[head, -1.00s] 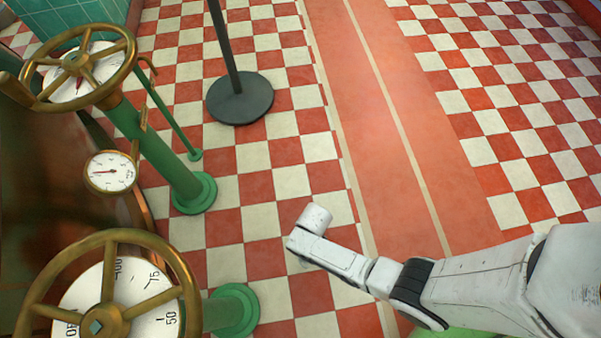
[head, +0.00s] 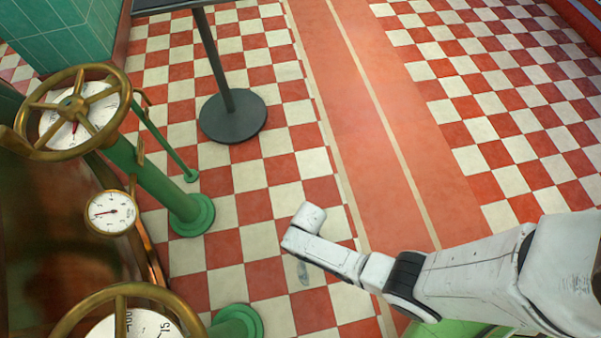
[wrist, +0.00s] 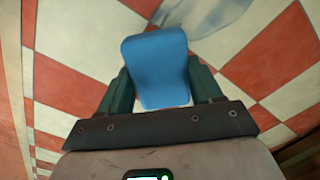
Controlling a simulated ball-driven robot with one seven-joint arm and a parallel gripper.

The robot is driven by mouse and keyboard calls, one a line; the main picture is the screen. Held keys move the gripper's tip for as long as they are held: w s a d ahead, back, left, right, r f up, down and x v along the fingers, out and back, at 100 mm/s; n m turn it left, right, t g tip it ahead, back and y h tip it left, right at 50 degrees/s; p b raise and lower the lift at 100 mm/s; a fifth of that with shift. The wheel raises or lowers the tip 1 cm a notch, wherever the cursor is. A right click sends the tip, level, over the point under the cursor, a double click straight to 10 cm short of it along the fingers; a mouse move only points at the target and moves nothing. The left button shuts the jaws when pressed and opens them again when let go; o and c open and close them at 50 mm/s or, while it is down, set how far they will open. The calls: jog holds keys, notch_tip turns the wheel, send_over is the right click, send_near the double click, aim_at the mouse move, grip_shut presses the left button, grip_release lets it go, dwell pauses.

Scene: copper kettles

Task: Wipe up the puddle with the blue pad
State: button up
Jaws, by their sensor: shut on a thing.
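My gripper (wrist: 158,80) is shut on the blue pad (wrist: 160,60) in the wrist view, with a dark green finger on each side of it. The puddle (wrist: 208,12) is a clear, greyish wet patch on the checkered floor at the top of the wrist view, beyond the pad and cut off by the picture edge. In the head view a small grey patch (head: 303,272) shows just below my forearm and looks like part of the puddle. My gripper and the pad are hidden in the head view. I cannot tell how high the pad is above the floor.
Brass handwheels (head: 75,112) and a round gauge (head: 111,212) on green pipes stand at the left. A dark post on a round base (head: 233,116) stands on the floor further off. The plain red strip (head: 375,130) and the checks to its right are clear.

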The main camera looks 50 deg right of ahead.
jog(key=shift+r+p, duration=1.5)
jog(key=shift+r, duration=0.45)
